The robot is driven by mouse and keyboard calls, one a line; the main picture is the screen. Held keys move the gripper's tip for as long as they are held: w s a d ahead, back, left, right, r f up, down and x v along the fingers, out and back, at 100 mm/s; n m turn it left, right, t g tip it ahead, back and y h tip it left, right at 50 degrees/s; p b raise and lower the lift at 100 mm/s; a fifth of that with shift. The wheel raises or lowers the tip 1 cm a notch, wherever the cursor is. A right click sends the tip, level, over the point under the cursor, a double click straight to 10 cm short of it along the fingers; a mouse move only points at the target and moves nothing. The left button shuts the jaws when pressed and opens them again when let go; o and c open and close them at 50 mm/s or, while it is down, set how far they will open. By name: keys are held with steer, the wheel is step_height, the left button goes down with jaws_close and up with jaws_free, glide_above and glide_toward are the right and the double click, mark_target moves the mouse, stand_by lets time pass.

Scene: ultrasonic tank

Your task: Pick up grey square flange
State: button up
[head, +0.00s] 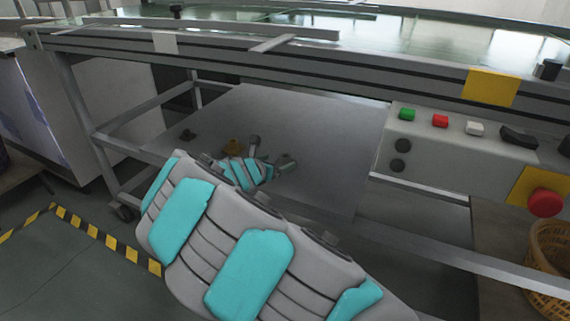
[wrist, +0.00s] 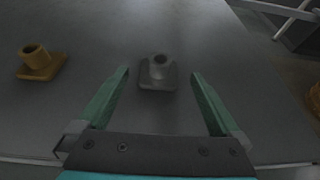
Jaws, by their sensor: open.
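The grey square flange (wrist: 157,74) sits on the grey shelf (wrist: 220,45) in the wrist view, its square base flat and its round neck upward. My gripper (wrist: 160,76) is open, with one green finger to each side of the flange and a gap on both sides. The flange lies around the level of the fingertips in the picture; I cannot tell the height between them. In the head view my gripper (head: 270,153) is low over the shelf, partly hidden by my arm, and I cannot surely pick out the grey flange there.
The frame beam (head: 300,75) runs above the shelf, and a control box (head: 450,145) stands at right.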

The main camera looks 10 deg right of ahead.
mark_target(283, 160)
steer(key=x, duration=0.6)
steer(key=shift+w+d+f, duration=0.1)
steer(key=shift+f, duration=0.2)
steer(key=c, duration=1.4)
